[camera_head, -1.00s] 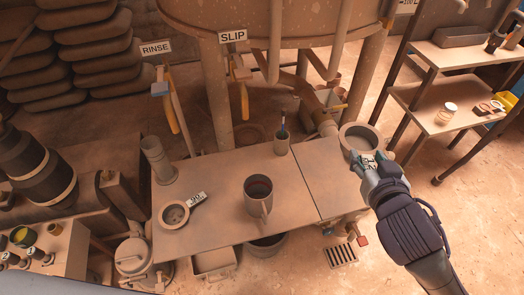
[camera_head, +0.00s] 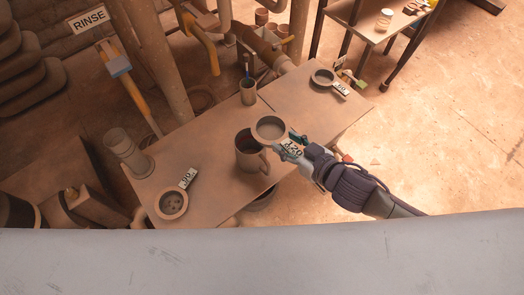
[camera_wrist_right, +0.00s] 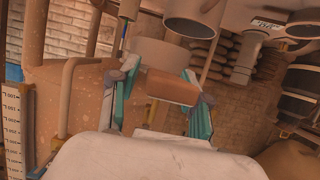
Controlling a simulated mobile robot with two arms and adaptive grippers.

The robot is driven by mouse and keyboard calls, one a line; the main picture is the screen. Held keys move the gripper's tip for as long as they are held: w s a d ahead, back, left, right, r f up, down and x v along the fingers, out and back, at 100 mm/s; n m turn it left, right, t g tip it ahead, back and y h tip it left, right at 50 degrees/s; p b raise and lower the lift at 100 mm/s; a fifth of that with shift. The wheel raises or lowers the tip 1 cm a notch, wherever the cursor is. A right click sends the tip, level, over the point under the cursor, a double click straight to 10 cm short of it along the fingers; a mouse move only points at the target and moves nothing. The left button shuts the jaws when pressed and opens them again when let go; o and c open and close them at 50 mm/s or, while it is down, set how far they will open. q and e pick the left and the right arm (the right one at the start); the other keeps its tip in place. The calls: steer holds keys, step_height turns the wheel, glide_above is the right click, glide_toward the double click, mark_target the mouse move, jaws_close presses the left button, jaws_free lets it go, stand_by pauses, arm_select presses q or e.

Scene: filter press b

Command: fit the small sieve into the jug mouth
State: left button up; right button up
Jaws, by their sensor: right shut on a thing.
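A round sieve (camera_head: 270,129) with a tag reading 120 upside down is held by its handle in my right gripper (camera_head: 289,148), which is shut on it. The grey-brown jug (camera_head: 249,158) stands upright on the bench. The sieve is above the bench at the upper right of the jug mouth and overlaps its edge in the head view. Part of the dark mouth still shows. In the right wrist view the sieve (camera_wrist_right: 165,54) is beyond the teal fingers (camera_wrist_right: 160,103), and the jug (camera_wrist_right: 195,20) is at the top. My left gripper is out of view.
Another tagged sieve (camera_head: 172,205) lies at the bench's left end, and one more (camera_head: 323,77) at its right end. A small cup with a brush (camera_head: 248,93) stands behind the jug. A grey upright cylinder (camera_head: 128,152) stands at left. Open bench (camera_head: 213,150) lies between.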

glide_above(265, 159)
steer(key=f, duration=0.3)
steer(key=shift+d, duration=0.3)
steer(key=shift+a+f, duration=0.1)
steer(key=shift+a, duration=0.2)
steer(key=shift+w+a+f, duration=0.1)
steer(key=shift+f, duration=0.15)
step_height(265, 159, down, 4)
steer(key=shift+r+b, duration=0.15)
steer(key=shift+b, duration=0.4)
steer(key=o, duration=1.2)
steer(key=v, duration=1.2)
steer(key=shift+r, duration=0.1)
